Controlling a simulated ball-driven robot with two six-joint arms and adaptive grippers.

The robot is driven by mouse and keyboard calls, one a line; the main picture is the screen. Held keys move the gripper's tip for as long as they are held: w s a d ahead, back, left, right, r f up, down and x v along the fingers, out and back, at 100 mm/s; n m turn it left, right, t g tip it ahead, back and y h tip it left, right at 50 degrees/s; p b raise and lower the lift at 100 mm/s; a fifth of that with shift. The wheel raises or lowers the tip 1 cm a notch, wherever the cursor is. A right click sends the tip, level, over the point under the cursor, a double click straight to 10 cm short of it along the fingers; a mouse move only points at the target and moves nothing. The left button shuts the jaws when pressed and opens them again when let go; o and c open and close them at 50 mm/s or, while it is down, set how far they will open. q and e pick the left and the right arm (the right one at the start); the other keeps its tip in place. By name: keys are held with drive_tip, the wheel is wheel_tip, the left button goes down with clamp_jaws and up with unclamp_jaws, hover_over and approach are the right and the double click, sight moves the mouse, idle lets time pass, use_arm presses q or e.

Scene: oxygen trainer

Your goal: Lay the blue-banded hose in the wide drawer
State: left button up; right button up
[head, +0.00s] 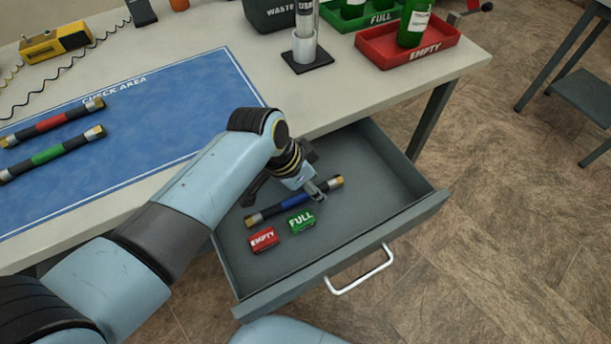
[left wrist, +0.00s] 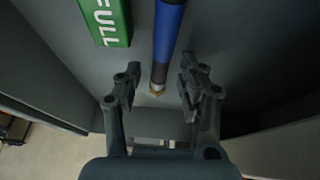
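The blue-banded hose (head: 291,203) lies in the open wide drawer (head: 385,185), a black hose with brass ends, seemingly flat on its floor. My left gripper (head: 312,190) is over the drawer, close above the hose, and hides part of it in the head view. In the left wrist view the left gripper (left wrist: 160,80) is open, its two fingers apart with gaps on both sides of the hose (left wrist: 168,35). Nothing is held. My right gripper is not in view.
A red EMPTY tag (head: 263,239) and a green FULL tag (head: 301,221) lie in the drawer beside the hose. Red-banded (head: 52,122) and green-banded (head: 50,154) hoses lie on the blue mat (head: 190,110). The drawer's right part is clear.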

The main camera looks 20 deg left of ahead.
sight(290, 200)
use_arm(q)
drive_tip(key=p+v, duration=0.2)
drive_tip(key=v, duration=1)
drive_tip(key=shift+w, duration=0.1)
